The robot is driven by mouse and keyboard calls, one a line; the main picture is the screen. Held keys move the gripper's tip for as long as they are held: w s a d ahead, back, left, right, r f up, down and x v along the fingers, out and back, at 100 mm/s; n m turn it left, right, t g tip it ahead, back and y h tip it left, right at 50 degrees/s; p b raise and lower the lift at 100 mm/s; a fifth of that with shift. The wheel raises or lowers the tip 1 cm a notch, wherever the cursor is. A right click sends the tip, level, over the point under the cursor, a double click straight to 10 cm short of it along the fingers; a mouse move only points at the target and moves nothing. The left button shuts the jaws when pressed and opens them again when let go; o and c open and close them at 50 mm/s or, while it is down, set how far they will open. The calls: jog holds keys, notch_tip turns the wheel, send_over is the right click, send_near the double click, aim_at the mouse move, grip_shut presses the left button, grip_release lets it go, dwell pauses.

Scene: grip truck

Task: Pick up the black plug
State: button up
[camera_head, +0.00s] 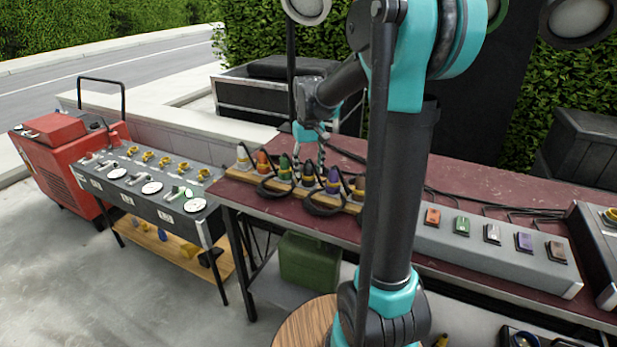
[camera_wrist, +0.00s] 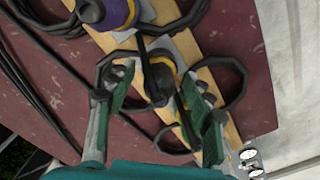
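The black plug with a yellow ring (camera_wrist: 158,78) stands on a wooden strip in the wrist view. It also shows in the head view (camera_head: 308,173), in the row of plugs under my gripper. My gripper (camera_head: 309,148) points down from above the row. In the wrist view my gripper (camera_wrist: 157,94) is open, with one green-padded finger on each side of the black plug. A gap shows between the left finger and the plug; I cannot tell whether the right finger touches it. The plug's lower part is partly hidden by cables and the right finger.
The purple plug (camera_wrist: 112,12) stands close beside the black one. White (camera_head: 242,158), orange (camera_head: 262,161) and green (camera_head: 284,167) plugs share the wooden strip (camera_wrist: 222,98). Black cables loop around them. A grey socket box (camera_head: 480,252) sits farther right on the dark red table (camera_head: 345,232).

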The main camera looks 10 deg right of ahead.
grip_shut()
jog(key=shift+r, duration=0.1)
